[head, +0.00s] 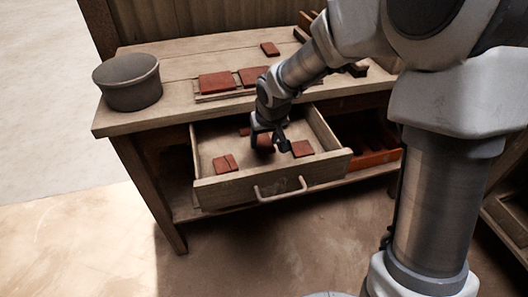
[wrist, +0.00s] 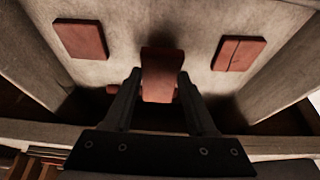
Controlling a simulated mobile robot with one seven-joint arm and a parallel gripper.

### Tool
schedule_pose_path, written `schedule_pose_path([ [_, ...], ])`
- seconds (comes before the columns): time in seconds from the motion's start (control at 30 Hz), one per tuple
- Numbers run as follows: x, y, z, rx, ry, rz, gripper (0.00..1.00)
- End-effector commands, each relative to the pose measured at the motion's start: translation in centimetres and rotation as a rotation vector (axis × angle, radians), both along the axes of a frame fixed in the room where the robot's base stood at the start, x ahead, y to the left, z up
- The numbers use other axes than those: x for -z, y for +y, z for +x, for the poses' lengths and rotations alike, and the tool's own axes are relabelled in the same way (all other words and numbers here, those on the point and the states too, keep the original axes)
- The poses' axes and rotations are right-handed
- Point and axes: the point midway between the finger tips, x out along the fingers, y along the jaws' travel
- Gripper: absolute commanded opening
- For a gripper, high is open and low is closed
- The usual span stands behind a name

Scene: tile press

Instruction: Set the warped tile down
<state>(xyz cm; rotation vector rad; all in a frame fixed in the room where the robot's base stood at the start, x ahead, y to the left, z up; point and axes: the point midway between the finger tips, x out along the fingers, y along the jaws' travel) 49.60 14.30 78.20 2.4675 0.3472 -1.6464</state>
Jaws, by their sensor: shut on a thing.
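My gripper (head: 270,140) reaches down into the open drawer (head: 275,185) of the workbench. In the wrist view my gripper (wrist: 160,85) is shut on a curved red-brown tile (wrist: 161,68), the warped tile, which sits between the two fingers. The warped tile (head: 264,143) also shows in the head view, partly hidden by the gripper. It is low in the drawer; I cannot tell whether it touches the bottom. A flat whole tile (head: 302,148) lies to its right and a cracked tile (head: 224,163) to its left. Another tile (head: 245,131) lies behind, partly hidden.
On the bench top (head: 190,64) are a grey round lidded pot (head: 128,81), a low wooden rack (head: 225,97) with two red tiles, and a loose tile (head: 270,48) behind. An orange item (head: 375,158) shows on the shelf at right.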

Motion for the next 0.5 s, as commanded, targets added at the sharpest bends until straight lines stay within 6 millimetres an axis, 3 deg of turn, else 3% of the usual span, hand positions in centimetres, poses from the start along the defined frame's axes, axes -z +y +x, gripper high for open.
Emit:
schedule_pose_path([
  [0.03, 1.4, 0.0, -0.1, -0.001, 0.003, -0.001, 0.00],
  [0.17, 3.4, 0.0, -0.1, -0.002, 0.003, -0.002, 0.00],
  [0.5, 3.7, 0.0, 0.0, 0.000, 0.000, 0.000, 0.00],
])
